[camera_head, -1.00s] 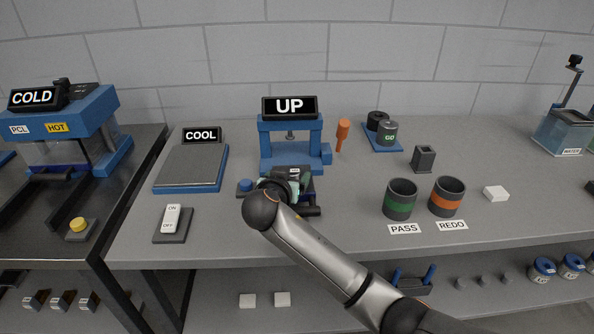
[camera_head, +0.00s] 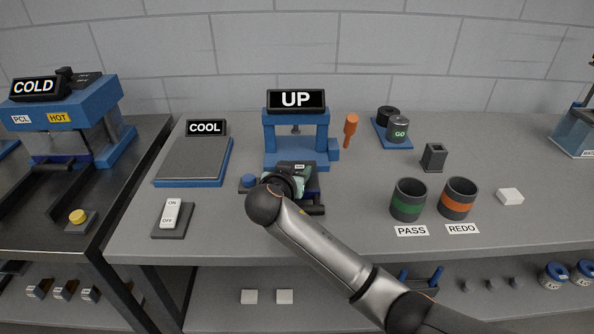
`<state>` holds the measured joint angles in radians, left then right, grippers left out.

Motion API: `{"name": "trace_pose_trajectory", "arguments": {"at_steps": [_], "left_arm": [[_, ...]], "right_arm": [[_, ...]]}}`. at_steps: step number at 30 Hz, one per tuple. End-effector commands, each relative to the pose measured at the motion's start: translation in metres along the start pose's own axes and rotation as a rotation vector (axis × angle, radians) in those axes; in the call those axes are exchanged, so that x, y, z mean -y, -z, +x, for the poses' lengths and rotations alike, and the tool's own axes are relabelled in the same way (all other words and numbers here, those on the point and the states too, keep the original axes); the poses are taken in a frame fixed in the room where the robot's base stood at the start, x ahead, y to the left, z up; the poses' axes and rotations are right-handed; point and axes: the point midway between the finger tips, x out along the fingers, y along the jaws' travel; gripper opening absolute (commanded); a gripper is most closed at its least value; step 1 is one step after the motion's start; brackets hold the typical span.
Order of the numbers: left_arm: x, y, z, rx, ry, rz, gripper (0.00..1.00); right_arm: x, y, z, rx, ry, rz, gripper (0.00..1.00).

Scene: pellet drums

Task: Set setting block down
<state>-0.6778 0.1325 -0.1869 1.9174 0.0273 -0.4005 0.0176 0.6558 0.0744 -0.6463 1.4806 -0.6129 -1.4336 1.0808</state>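My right arm reaches in from the lower right to the small dark fixture (camera_head: 313,208) in front of the blue press marked UP (camera_head: 293,160). My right gripper (camera_head: 290,186) is over this fixture, mostly hidden behind its own wrist; only a pale greenish part shows. I cannot tell whether its fingers are open or shut. I cannot make out the setting block for certain; a dark block with a small white label (camera_head: 299,166) shows just behind the gripper. My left gripper is not in view.
A blue button (camera_head: 249,181) is left of the fixture. An orange-handled tool (camera_head: 351,128) stands right of the press. The PASS cup (camera_head: 409,190) and REDO cup (camera_head: 459,190) stand to the right. A flat COOL plate (camera_head: 193,160) and an ON/OFF switch (camera_head: 171,213) are left.

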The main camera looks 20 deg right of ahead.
Motion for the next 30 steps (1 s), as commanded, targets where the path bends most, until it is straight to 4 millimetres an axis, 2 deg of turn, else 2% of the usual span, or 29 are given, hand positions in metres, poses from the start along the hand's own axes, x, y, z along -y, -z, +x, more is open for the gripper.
{"name": "trace_pose_trajectory", "arguments": {"at_steps": [2,13,30], "left_arm": [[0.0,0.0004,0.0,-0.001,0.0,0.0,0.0],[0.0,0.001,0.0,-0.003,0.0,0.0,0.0],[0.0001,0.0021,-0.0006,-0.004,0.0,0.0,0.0]], "right_arm": [[0.0,0.0001,0.0001,0.0,0.0,0.0,0.43],[-0.0001,0.0003,0.0002,0.0,0.0,0.0,0.01],[-0.0006,0.0031,0.0005,-0.003,0.0,0.001,0.0]]}}
